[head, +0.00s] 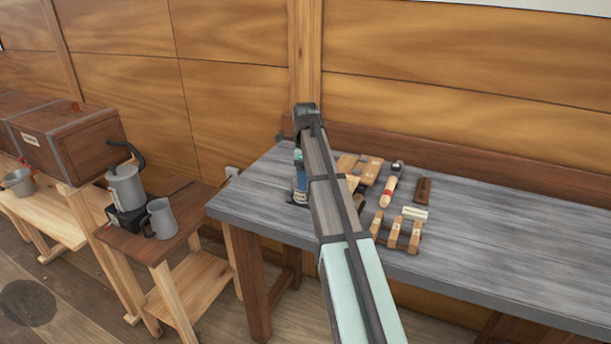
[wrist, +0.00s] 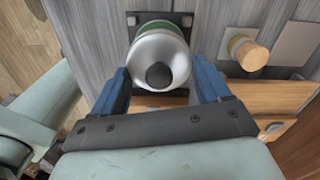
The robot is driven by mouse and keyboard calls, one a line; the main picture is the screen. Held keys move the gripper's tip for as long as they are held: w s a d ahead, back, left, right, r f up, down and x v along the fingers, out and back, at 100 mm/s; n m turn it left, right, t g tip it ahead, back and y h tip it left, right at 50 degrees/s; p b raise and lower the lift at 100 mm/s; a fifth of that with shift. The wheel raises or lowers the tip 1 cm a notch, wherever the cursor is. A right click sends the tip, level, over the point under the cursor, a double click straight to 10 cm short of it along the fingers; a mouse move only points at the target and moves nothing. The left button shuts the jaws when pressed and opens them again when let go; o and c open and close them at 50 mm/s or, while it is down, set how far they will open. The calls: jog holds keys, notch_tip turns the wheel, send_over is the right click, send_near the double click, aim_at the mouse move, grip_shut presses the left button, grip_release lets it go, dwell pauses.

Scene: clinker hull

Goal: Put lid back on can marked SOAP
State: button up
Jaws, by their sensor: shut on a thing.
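In the wrist view a round silver lid (wrist: 148,52) with a dark knob sits between the blue fingers of my gripper (wrist: 161,72), which is shut on it. A green-rimmed can (wrist: 160,27) shows just beyond the lid, over a dark square plate (wrist: 131,20). The lid covers most of the can, and I cannot tell whether the two touch. My arm hides most of my gripper there, and the label is unreadable.
Right of my arm lie a wooden block (head: 362,168), a red-and-white handled tool (head: 389,188), a brown block (head: 423,188) and a wooden rack (head: 397,234). A wooden cylinder (wrist: 252,55) is right of my gripper. The bench's right side is clear. A kettle (head: 125,187) and mug (head: 161,219) stand on the left stand.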

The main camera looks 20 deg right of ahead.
jog(key=o, duration=1)
jog(key=shift+r, duration=0.15)
jog(key=shift+r, duration=3.4)
grip_shut()
jog(key=shift+f, duration=2.35)
jog(key=shift+r, duration=0.1)
